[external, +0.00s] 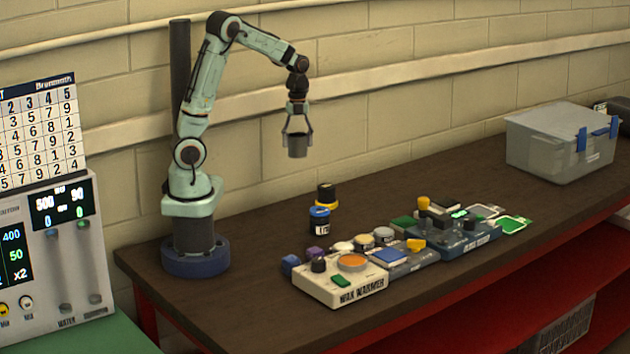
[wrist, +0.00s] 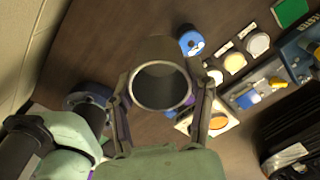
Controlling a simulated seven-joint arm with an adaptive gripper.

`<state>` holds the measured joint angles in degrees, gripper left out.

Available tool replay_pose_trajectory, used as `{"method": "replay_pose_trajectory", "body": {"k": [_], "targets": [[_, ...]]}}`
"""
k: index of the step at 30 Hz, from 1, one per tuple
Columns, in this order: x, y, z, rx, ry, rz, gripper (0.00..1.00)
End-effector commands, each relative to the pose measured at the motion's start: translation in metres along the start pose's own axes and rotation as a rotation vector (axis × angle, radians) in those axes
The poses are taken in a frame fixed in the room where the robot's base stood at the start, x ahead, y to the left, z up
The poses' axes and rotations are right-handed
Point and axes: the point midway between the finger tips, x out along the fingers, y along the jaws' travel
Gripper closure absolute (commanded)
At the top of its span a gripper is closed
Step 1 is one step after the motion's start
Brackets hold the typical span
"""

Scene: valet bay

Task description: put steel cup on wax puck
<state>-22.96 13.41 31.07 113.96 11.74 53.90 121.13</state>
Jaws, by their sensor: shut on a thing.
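The steel cup (external: 298,149) is a grey, open-topped cylinder held in the air, well above the bench. My gripper (external: 297,134) is shut on it, a finger on each side. In the wrist view the cup (wrist: 160,84) shows its round rim and an empty-looking inside between the fingers of my gripper (wrist: 163,92). A round orange disc, which looks like the wax puck (external: 353,261), lies on top of the cream wax warmer (external: 340,285), below and to the right of the cup.
A grey bin (external: 560,145) stands far right. The bench (external: 450,165) is clear behind.

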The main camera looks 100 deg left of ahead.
Motion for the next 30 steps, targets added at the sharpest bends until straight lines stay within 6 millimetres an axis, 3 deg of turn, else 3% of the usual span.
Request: {"method": "replay_pose_trajectory", "body": {"k": [3,6,16,18,23,30], "targets": [[0.0,0.014,0.019,-0.072,0.0,0.0,0.83],[0.004,0.013,0.03,-0.095,-0.001,0.003,0.83],[0.045,-0.052,0.087,-0.096,0.002,0.003,0.83],[0.062,-0.061,0.094,-0.094,0.003,0.004,0.83],[0.086,-0.077,0.107,-0.094,0.002,0.003,0.83],[0.102,-0.087,0.116,-0.094,0.001,0.001,0.83]]}}
